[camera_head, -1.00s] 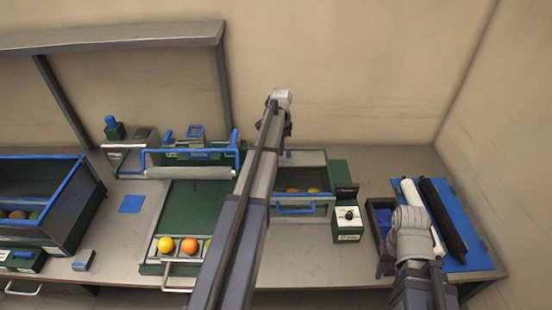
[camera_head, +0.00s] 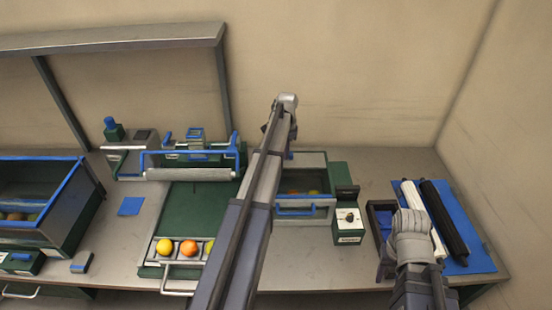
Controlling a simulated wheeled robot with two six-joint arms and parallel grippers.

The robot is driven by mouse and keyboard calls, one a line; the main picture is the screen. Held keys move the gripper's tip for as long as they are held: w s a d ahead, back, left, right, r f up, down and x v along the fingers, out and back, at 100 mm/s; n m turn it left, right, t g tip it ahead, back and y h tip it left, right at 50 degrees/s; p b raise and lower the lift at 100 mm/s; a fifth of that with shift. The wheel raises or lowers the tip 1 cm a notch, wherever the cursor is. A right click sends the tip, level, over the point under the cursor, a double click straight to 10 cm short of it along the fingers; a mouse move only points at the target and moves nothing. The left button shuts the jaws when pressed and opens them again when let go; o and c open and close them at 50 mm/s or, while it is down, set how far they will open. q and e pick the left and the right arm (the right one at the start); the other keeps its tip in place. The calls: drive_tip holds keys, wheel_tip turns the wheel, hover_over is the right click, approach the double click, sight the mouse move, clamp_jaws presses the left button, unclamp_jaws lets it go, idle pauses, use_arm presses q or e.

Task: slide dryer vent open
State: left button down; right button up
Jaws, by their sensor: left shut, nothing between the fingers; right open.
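The dryer is a grey and green box (camera_head: 329,222) right of centre, with a blue front handle (camera_head: 296,211) and a window on top. Round fruit shows dimly behind the window. A small blue part (camera_head: 289,155) shows at the dryer's back edge; I cannot tell whether it is the vent's tab. My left gripper (camera_head: 291,143) is shut and empty near that back edge, largely hidden by my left arm; I cannot tell whether it touches. My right gripper (camera_head: 386,264) is open and empty beside the dark tray at right, partly hidden by its own wrist.
A control box (camera_head: 348,221) stands right of the dryer. A dark tray (camera_head: 374,205) and blue mat (camera_head: 474,257) with two rollers lie at right. A blue-rimmed bin (camera_head: 75,178) stands left.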

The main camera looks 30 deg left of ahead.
use_arm(q)
drive_tip(key=shift+w+d, duration=0.9)
drive_tip(key=shift+d, duration=0.6)
drive_tip(key=shift+w+d, duration=0.95)
drive_tip(key=shift+d, duration=0.5)
drive_tip(key=shift+w+d, duration=0.9)
drive_tip(key=shift+d, duration=0.6)
wheel_tip(320, 180, up, 7)
drive_tip(key=a+p, duration=0.1)
drive_tip(key=p, duration=0.6)
drive_tip(key=shift+s, duration=0.35)
